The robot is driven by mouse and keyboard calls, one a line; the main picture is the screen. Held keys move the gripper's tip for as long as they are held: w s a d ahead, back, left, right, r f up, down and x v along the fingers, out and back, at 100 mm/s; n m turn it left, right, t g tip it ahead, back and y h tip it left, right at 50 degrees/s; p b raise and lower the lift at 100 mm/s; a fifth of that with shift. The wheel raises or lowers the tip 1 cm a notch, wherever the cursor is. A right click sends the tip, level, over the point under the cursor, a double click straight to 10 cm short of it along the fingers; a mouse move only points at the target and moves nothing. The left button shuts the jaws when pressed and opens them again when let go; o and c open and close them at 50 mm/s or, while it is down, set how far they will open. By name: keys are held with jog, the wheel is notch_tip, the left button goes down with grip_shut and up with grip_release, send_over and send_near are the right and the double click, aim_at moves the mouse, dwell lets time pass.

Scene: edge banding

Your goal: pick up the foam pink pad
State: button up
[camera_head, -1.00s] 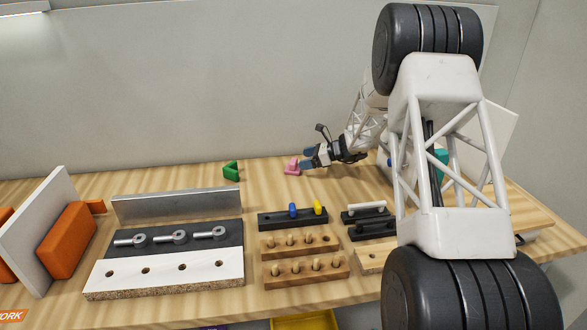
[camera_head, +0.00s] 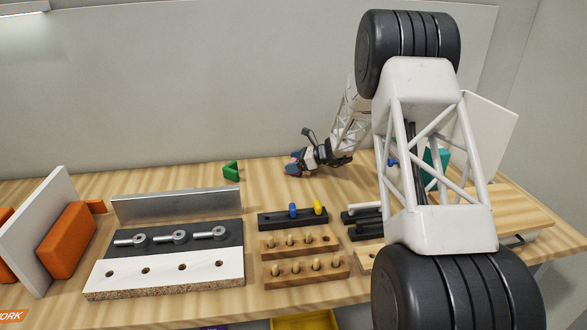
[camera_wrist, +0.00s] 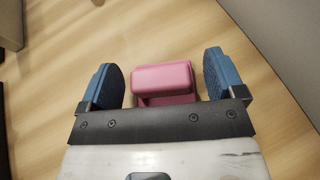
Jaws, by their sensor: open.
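The pink foam pad (camera_wrist: 163,78) lies on the wooden table between the two blue fingers of my gripper (camera_wrist: 166,78) in the wrist view. A gap shows on each side of it, so the fingers are open around it without gripping. In the head view my gripper (camera_head: 293,162) is at the back middle of the table, and the pink pad is mostly hidden by the fingers, with only a bit of pink showing.
A green triangular block (camera_head: 231,171) stands to the left of my gripper. In front are a black rack (camera_head: 270,221) with blue and yellow pegs and wooden peg blocks (camera_head: 300,244). A metal rail (camera_head: 175,205) and orange block (camera_head: 67,240) are at left.

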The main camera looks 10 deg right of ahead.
aim_at(294, 161)
jog(key=shift+c, duration=0.3)
jog(key=c, duration=0.8)
jog(key=shift+o, duration=0.2)
jog(key=shift+r, duration=0.75)
notch_tip(294, 161, up, 2)
jog(key=shift+r, duration=0.1)
jog(key=s, duration=0.5)
jog(key=s+r, duration=0.1)
jog(key=s, duration=1)
jog(key=shift+r, duration=0.15)
